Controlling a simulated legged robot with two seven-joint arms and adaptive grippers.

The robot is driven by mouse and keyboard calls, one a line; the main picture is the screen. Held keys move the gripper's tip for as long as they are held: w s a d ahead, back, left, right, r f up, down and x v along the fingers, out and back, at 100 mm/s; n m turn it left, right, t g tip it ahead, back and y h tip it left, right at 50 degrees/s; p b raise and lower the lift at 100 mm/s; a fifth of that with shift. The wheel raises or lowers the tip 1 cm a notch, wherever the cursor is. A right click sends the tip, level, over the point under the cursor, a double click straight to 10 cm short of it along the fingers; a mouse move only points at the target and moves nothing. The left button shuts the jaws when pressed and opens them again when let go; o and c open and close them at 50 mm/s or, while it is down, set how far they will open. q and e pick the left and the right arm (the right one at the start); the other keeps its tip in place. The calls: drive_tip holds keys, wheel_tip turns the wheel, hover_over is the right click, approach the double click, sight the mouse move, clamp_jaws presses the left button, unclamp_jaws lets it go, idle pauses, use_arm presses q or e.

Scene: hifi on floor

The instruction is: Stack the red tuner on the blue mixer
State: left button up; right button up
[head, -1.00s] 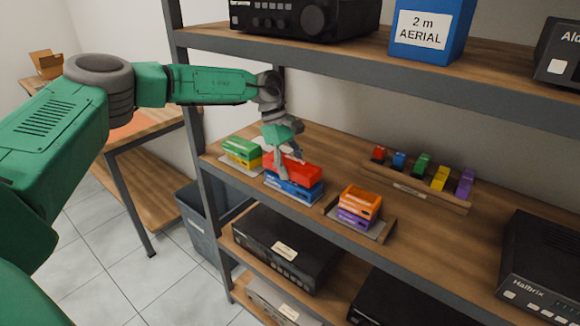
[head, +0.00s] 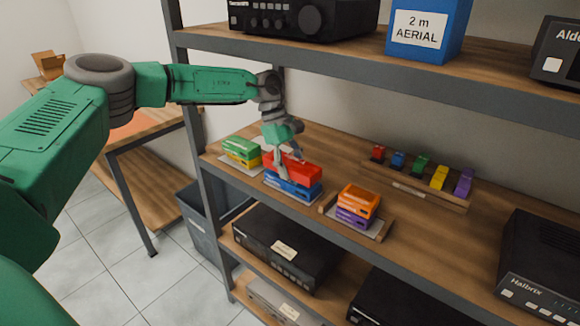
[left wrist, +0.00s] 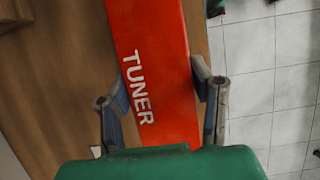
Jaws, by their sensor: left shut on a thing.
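The red tuner (head: 294,167) is a flat red box directly above the blue mixer (head: 291,186) on the middle shelf. Whether they touch or a thin gap lies between them, I cannot tell. My left gripper (head: 287,163) comes down from above and is shut on the red tuner. In the left wrist view the red tuner (left wrist: 157,65), with its white TUNER lettering, lies between the two fingers (left wrist: 163,92). The blue mixer is hidden in that view. My right gripper is not in view.
A green and yellow stack (head: 241,152) stands left of the blue mixer. An orange and purple stack (head: 358,205) stands to its right in a wooden holder. A rack of small coloured blocks (head: 421,172) is at the back. The upper shelf (head: 390,55) overhangs.

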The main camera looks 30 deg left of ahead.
use_arm(q)
drive_tip(key=shift+d+f, duration=0.15)
drive_tip(key=shift+a+f, duration=0.3)
drive_tip(key=shift+a, duration=0.1)
drive_tip(key=shift+d, duration=0.1)
drive_tip(key=o, duration=1.1)
drive_tip(key=shift+d+r, duration=0.1)
drive_tip(key=o, duration=0.3)
drive_tip(key=shift+d, duration=0.1)
drive_tip(key=shift+o, duration=0.2)
